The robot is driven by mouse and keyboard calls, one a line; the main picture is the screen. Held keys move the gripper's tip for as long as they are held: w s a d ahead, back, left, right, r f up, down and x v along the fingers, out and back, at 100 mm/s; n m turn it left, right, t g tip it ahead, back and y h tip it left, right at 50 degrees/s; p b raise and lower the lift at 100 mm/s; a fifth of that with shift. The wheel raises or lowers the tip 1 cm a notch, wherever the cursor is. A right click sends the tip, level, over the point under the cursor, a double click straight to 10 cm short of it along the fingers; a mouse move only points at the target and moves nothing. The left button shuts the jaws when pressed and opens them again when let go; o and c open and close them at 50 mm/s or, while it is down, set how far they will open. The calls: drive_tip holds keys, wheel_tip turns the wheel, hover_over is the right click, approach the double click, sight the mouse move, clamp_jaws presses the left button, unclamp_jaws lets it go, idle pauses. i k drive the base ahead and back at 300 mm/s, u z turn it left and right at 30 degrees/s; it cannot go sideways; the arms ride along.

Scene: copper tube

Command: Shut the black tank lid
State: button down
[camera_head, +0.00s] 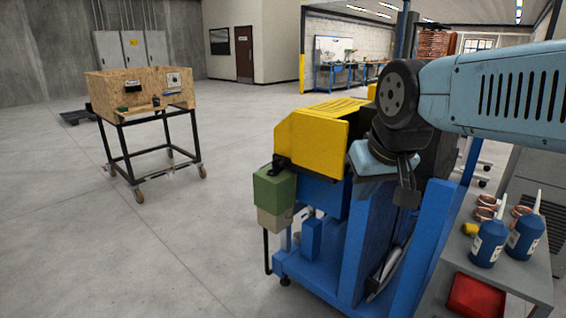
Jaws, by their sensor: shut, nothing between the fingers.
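My gripper (406,194) hangs from my light-blue arm at the right of centre, in front of the blue and yellow machine (362,235). It points down and its fingers look closed, with nothing seen between them. A small tank with a green upper part (274,188) and a beige lower part hangs on the machine's left side, left of my gripper and apart from it. A small black part sits at the tank's top, beside the yellow cover (311,140). I cannot tell whether this is the black tank lid or how far it stands open.
A wheeled wooden box (140,88) stands at the left. The floor left of the machine is clear.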

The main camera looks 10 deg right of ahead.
sight(278, 164)
drive_tip(key=z, duration=0.05)
drive_tip(key=i, duration=1)
drive_tip(key=u, duration=0.1)
